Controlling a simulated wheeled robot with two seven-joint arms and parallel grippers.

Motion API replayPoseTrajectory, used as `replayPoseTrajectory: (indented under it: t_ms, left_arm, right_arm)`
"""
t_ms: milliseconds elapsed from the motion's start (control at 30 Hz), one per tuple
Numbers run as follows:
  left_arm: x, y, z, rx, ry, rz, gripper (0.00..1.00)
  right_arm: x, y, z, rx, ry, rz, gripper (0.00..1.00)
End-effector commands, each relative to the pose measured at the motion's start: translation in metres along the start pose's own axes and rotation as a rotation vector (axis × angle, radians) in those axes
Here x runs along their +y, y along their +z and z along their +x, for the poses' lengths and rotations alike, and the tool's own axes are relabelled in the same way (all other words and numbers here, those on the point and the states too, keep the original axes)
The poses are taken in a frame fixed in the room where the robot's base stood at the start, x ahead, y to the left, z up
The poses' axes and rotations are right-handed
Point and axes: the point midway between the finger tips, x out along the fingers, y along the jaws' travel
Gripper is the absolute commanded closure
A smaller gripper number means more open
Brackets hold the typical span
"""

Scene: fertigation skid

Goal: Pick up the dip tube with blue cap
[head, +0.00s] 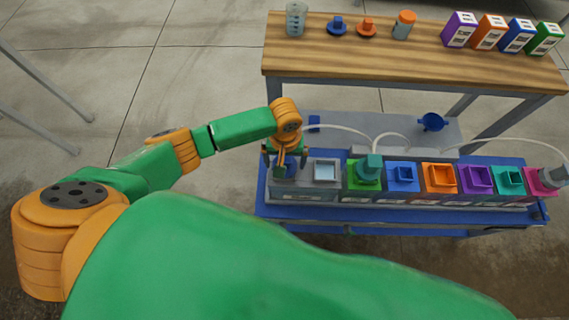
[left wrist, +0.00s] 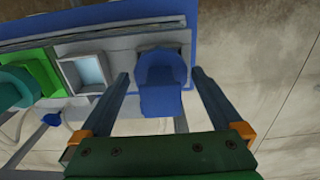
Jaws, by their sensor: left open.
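The dip tube's blue cap (left wrist: 162,82) shows in the left wrist view as a blocky blue piece at the left-end bay of the skid. In the head view, the blue cap (head: 291,169) is partly covered by my gripper. The tube below the cap is hidden. My left gripper (head: 285,158) points down over this bay. In the left wrist view, its two fingers (left wrist: 159,76) are apart, one on each side of the blue cap. I cannot tell whether either finger touches it. My right gripper is not in view.
Beside the bay is a pale square opening (head: 326,171). Then comes a row of coloured tanks, including a green tank with a teal cap (head: 371,164) and an open blue tank (head: 403,177). White hoses (head: 345,129) arch behind. A wooden bench (head: 400,55) stands farther back.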

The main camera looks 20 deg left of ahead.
Motion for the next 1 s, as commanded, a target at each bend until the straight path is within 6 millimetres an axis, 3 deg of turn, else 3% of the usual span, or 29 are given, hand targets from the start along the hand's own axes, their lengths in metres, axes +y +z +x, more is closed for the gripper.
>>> replayPoseTrajectory:
  t_ms: [67, 267, 500, 567, 767, 867, 1000]
  left_arm:
    - [0.0, 0.0, 0.009, 0.0, -0.001, 0.001, 0.0]
    - [0.0, 0.0, 0.009, 0.001, 0.0, 0.001, 0.0]
    - [0.0, 0.0, 0.009, 0.0, 0.001, 0.001, 0.62]
    - [0.0, 0.0, 0.009, 0.001, 0.001, 0.001, 0.76]
    - [0.0, 0.0, 0.007, 0.001, 0.001, 0.001, 0.76]
    - [0.001, -0.001, -0.011, 0.003, 0.004, 0.002, 0.76]
    - [0.001, -0.001, -0.05, 0.004, 0.005, 0.003, 0.76]
  right_arm:
    - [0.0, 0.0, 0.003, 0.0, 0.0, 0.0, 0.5]
    - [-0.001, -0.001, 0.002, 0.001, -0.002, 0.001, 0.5]
    - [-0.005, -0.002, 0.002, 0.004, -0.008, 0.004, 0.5]
    - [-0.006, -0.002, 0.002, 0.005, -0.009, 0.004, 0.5]
    - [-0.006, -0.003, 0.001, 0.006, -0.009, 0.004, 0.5]
    - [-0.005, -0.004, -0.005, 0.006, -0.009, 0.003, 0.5]
    - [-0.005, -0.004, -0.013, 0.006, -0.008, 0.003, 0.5]
